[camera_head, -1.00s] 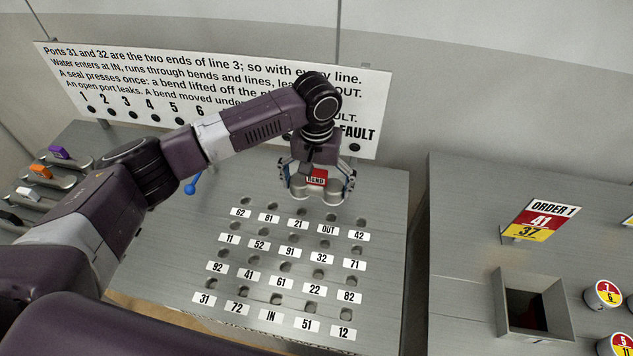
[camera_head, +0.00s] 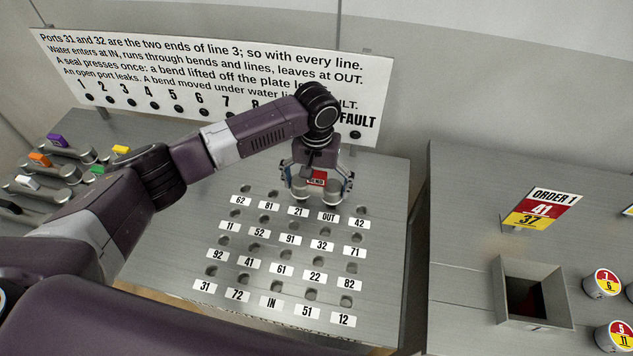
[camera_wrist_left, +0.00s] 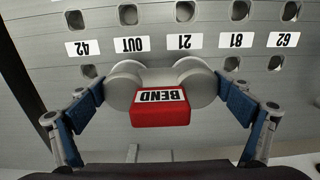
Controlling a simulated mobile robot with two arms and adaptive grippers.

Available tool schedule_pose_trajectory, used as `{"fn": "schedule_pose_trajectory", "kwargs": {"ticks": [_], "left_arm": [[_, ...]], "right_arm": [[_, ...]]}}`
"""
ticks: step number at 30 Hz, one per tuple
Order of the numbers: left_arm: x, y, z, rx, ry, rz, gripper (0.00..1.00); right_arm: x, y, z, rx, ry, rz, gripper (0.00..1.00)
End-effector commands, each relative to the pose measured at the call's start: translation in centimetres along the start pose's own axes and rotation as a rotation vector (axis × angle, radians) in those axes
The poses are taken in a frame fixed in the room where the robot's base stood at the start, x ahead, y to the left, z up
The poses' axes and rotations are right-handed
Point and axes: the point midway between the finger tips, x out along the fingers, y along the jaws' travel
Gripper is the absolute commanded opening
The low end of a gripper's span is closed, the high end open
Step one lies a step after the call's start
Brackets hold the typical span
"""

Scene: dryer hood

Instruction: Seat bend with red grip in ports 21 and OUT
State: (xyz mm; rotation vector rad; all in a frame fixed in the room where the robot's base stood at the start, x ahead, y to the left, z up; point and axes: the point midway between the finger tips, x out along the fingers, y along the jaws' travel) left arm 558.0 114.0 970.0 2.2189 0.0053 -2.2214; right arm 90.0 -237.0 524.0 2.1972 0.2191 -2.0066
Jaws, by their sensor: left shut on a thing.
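The bend is a grey U-shaped pipe piece with a red grip (camera_head: 316,179) labelled BEND; it also shows in the wrist view (camera_wrist_left: 160,108). My left gripper (camera_head: 317,184) is shut on it from above, with a blue-padded finger at each side. The two bend ends stand at the back row of the plate, over ports 21 and OUT. Label 21 (camera_head: 298,212) and label OUT (camera_head: 328,217) are visible, but their holes are hidden under the bend. I cannot tell whether the ends are inside the holes. My right gripper is not in view.
The port plate (camera_head: 385,250) has several rows of open labelled holes. A sign board (camera_head: 215,60) stands behind it. A side bench at the right holds an open box (camera_head: 500,295), an order card (camera_head: 540,208) and round labelled pieces.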

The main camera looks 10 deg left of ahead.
Motion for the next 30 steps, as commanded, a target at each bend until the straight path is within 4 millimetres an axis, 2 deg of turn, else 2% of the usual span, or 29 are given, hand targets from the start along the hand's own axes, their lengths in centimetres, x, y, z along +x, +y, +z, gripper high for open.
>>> {"fn": "schedule_pose_trajectory", "kwargs": {"ticks": [6, 30], "left_arm": [[0.67, 0.07, 0.0, 0.001, 0.0, 0.001, 0.61], [0.51, 0.06, 0.0, 0.001, 0.001, 0.001, 0.61]], "right_arm": [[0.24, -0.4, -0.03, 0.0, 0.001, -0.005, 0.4], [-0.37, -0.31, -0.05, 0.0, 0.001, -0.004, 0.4]]}}
